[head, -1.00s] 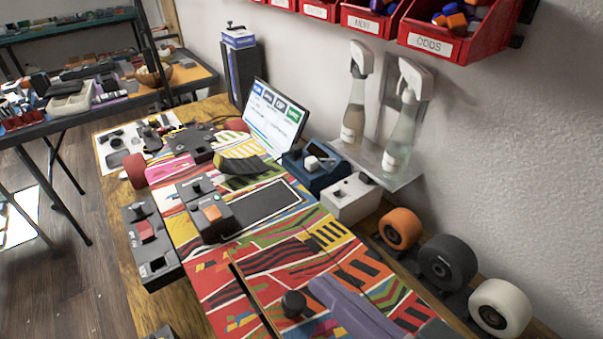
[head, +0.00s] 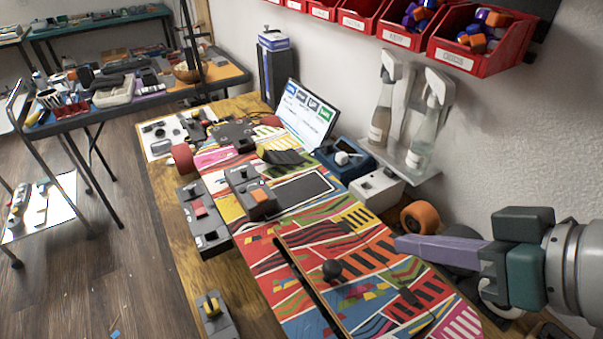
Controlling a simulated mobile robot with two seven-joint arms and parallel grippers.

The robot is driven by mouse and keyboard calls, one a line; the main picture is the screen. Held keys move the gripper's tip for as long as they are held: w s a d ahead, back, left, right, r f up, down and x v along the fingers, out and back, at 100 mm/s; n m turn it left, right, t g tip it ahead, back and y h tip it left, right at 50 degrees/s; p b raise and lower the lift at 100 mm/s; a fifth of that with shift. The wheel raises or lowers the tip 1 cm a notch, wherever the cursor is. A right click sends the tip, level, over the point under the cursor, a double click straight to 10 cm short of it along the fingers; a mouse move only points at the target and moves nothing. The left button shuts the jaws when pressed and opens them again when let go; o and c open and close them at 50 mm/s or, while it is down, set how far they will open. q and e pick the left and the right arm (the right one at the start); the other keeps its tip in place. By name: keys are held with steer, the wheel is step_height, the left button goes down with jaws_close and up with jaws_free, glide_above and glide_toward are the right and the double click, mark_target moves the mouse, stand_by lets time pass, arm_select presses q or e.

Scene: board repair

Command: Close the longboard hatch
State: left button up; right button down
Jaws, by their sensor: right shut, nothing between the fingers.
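The longboard (head: 215,179) lies along the wooden bench, with a bright patterned deck and red wheels. The hatch (head: 365,285) is a patterned panel in its near part, with a round black knob (head: 331,270). A dark gap shows along the panel's left edge, so that edge looks slightly raised; how far is hard to tell. My right gripper (head: 400,244), with long purple fingers, comes in from the right. It is shut and empty, with its tips over or beside the right side of the panel; contact cannot be told. My left gripper is out of view.
A black box with an orange button (head: 259,196) sits on the deck beside a dark rectangle (head: 302,189). Black switch boxes (head: 203,222) stand at the bench's left. An orange wheel (head: 420,217), spray bottles (head: 383,112) and red bins (head: 475,55) are at the right.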

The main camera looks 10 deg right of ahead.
steer(key=r+g, duration=0.1)
steer(key=r, duration=0.1)
steer(key=b, duration=0.2)
glide_above(342, 285)
steer(key=shift+n, duration=0.4)
step_height(342, 285, down, 10)
steer(key=shift+d+f, duration=0.1)
steer(key=shift+f, duration=0.4)
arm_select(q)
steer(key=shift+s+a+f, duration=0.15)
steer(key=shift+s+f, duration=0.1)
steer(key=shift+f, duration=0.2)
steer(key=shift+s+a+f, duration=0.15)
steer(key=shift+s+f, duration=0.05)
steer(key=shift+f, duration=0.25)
